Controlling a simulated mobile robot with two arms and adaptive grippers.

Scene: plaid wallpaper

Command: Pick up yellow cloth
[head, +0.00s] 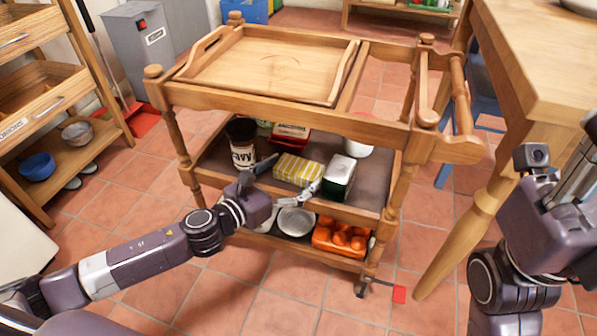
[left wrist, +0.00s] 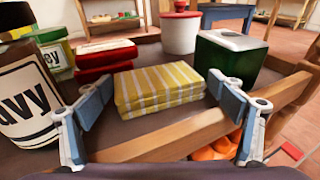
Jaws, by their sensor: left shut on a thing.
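The yellow cloth (head: 298,170), folded into a thick block with white stripes, is on the middle shelf of a wooden cart. In the left wrist view the cloth (left wrist: 160,87) is between the two fingertips. My left gripper (head: 287,180) reaches in over the shelf's front rail, its fingers wide apart and closed on the cloth's two sides; it also shows in the left wrist view (left wrist: 160,85). The cloth appears to be still at shelf level. My right arm is at the right edge of the head view, its fingertips not clearly shown.
A dark gravy tin (head: 241,143) stands left of the cloth, and a green box (head: 339,178) close on its right. A red box (head: 291,132) lies behind. The cart's front rail (left wrist: 165,135) and tray top (head: 275,65) bound the shelf opening. A wooden table (head: 545,60) stands right.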

